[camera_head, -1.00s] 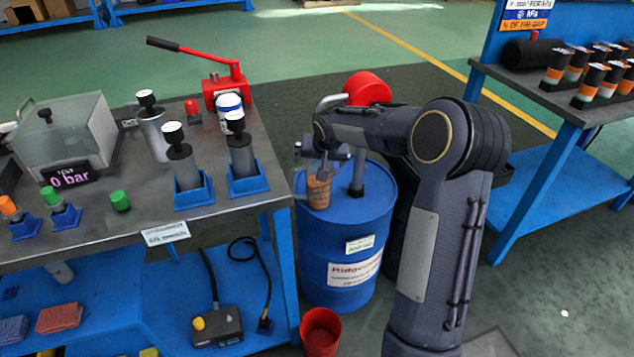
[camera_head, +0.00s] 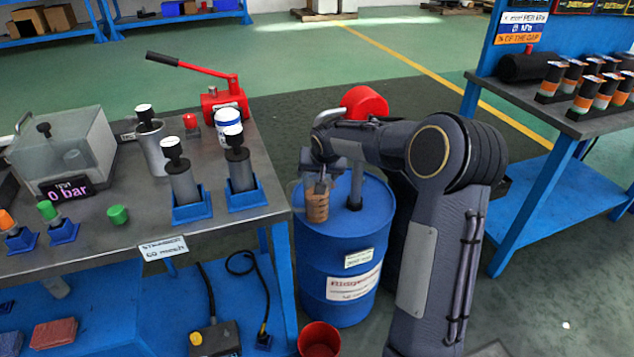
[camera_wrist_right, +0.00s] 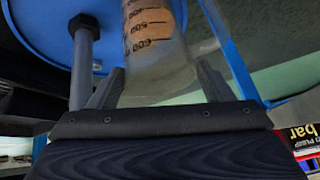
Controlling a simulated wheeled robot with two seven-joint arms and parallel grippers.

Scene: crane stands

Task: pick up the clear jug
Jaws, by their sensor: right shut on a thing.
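The clear jug (camera_head: 317,205) holds brown liquid and is at the left part of the blue drum's top in the head view. In the right wrist view the jug (camera_wrist_right: 150,50) shows its measuring marks and stands between the two fingers. My right gripper (camera_head: 322,178) is shut on the jug from above; the wrist view shows the gripper (camera_wrist_right: 150,85) with a finger on each side of it. Whether the jug's base touches the drum is hard to tell. My left gripper is not in view.
The blue drum (camera_head: 340,265) has a grey upright pipe (camera_head: 355,188) close right of the jug. A red bucket (camera_head: 319,340) stands on the floor in front. The workbench (camera_head: 130,225) with blue stands is at left; another bench (camera_head: 545,115) is at right.

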